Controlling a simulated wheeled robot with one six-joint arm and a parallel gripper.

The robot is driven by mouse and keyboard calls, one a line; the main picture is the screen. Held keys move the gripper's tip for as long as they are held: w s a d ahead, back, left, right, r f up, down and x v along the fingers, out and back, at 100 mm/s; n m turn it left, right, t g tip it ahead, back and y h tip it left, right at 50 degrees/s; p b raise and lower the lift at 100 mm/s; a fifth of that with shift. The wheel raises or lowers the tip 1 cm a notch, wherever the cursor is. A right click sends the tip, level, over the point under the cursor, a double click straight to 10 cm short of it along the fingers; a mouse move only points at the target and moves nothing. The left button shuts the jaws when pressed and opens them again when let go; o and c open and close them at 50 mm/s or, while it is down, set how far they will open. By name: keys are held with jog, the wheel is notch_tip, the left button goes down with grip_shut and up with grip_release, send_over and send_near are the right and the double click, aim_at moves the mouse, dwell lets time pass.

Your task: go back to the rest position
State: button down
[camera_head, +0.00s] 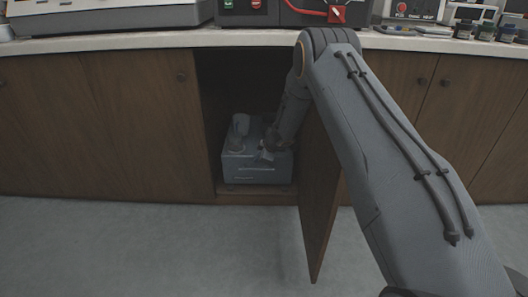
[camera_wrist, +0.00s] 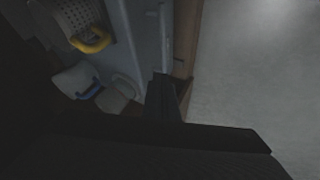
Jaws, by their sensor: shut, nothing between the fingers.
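My arm reaches down from the right into an open cupboard under the counter. My gripper (camera_head: 267,152) is at the front of a grey box (camera_head: 258,173) inside the cupboard, close to its top edge. In the wrist view my gripper (camera_wrist: 164,88) shows as dark fingers, shut and empty, in front of the box's grey surface (camera_wrist: 148,40). Whether the fingers touch the box I cannot tell.
Counter (camera_head: 150,42) above carries machines. A yellow handle (camera_wrist: 92,42) and a blue handle (camera_wrist: 88,90) are left of my fingers. Floor (camera_head: 150,250) in front is clear.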

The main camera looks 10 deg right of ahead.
jog(key=s+a+r+m+h+p, duration=0.1)
jog(key=s+a+r, duration=0.2)
jog(key=s+r, duration=0.35)
jog(key=s+a+r+m+h, duration=0.1)
jog(key=s+a+r+m, duration=0.1)
jog(key=s+a+r, duration=0.35)
jog(key=s+a+r+m+p, duration=0.1)
jog(key=s+r, duration=0.5)
jog(key=r, duration=0.2)
jog(key=s+a+r+m+g, duration=0.1)
jog(key=s+r+g, duration=0.1)
jog(key=s, duration=1.1)
jog(key=s+a+r+m+g+h, duration=0.1)
jog(key=s+r+m+g, duration=0.1)
jog(key=s, duration=1.1)
jog(key=s+a+r+m+g, duration=0.1)
jog(key=s+r+g, duration=0.15)
jog(key=s, duration=1.05)
jog(key=d+r+m+p, duration=0.3)
jog(key=d+r+p, duration=0.7)
jog(key=r+p, duration=0.3)
jog(key=s+d+r+m+p, duration=0.1)
jog(key=d+r+m+p, duration=0.3)
jog(key=d+r+p, duration=0.7)
notch_tip(320, 180, up, 3)
jog(key=p, duration=0.4)
jog(key=shift+s+d+r+h, duration=0.15)
jog(key=shift+d+r+h, duration=0.05)
jog(key=shift+h, duration=0.1)
